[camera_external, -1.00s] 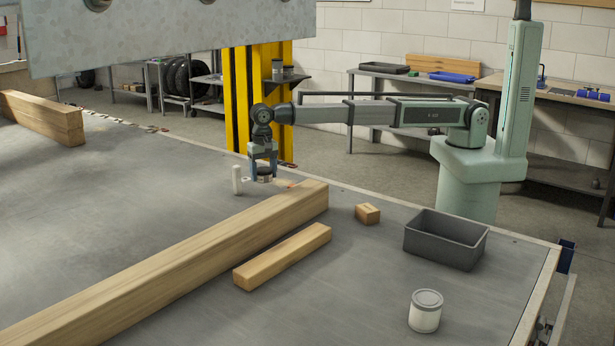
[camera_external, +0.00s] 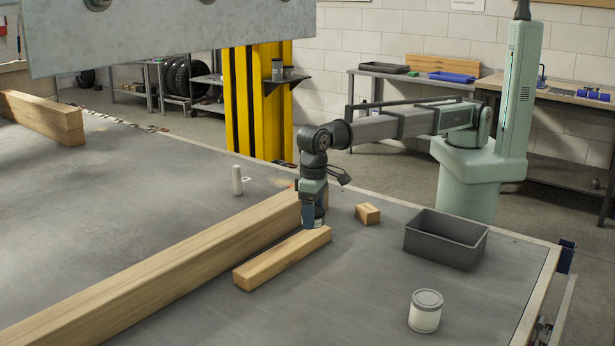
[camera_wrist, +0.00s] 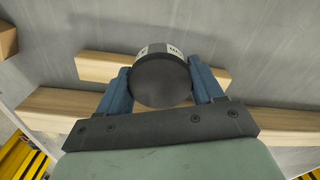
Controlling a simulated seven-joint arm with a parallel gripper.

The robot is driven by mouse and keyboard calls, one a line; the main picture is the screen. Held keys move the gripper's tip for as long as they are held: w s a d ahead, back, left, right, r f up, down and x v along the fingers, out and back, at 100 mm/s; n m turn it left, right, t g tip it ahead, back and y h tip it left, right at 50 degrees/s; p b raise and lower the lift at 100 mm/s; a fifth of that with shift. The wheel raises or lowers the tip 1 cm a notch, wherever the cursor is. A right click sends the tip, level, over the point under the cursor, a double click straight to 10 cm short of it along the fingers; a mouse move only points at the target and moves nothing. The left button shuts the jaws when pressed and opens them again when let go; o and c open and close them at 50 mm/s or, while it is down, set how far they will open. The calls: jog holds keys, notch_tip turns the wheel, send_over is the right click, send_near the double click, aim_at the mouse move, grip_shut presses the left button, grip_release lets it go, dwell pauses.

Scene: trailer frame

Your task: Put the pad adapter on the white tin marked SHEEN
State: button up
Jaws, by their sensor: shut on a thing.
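My gripper (camera_external: 313,220) is shut on a round thing, which I take to be the pad adapter (camera_wrist: 162,80). In the wrist view it has a dark round face and a pale side band with small dark marks, and it sits between the two blue fingers. In the external view it is mostly hidden by the fingers, and it shows near the far end of the short wooden block. The white tin (camera_external: 424,316) with a grey lid stands upright at the front right, well apart from my gripper. No lettering on it is readable.
A long wooden beam (camera_external: 170,275) and a short block (camera_external: 282,259) lie near my gripper. A small wood block (camera_external: 368,214) and a grey open bin (camera_external: 444,253) stand to the right. The surface around the tin is clear.

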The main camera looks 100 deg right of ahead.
jog(key=s+a+r+n, duration=0.1)
jog(key=s+a+n, duration=0.1)
jog(key=s+a, duration=0.5)
jog(key=s+a+r+n, duration=0.15)
jog(key=s+a, duration=0.25)
jog(key=a, duration=0.4)
jog(key=n, duration=0.3)
send_near(428, 298)
jog(key=shift+f, duration=3.2)
jog(key=shift+f, duration=0.15)
jog(key=o, duration=1.3)
notch_tip(428, 298, up, 12)
jog(key=shift+r, duration=0.2)
